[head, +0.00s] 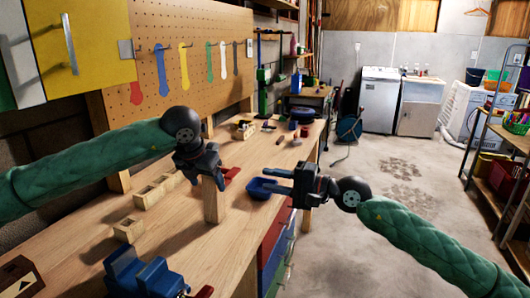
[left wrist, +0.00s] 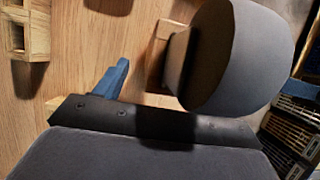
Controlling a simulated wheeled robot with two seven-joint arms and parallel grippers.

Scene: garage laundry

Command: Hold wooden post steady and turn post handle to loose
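The wooden post (head: 213,203) stands upright on the workbench, its top hidden by my left gripper (head: 200,172). The other finger is hidden behind a grey rounded part, so contact is unclear. My right gripper (head: 278,181) is open and empty, right of the post, its fingers pointing left toward it. A red part (head: 231,174) shows just behind the post; I cannot tell whether it is the post handle.
A blue vise (head: 140,275) stands at the bench's near edge. Wooden blocks (head: 128,229) lie left of the post. Tools hang on the pegboard (head: 200,90). Floor right of the bench is mostly clear.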

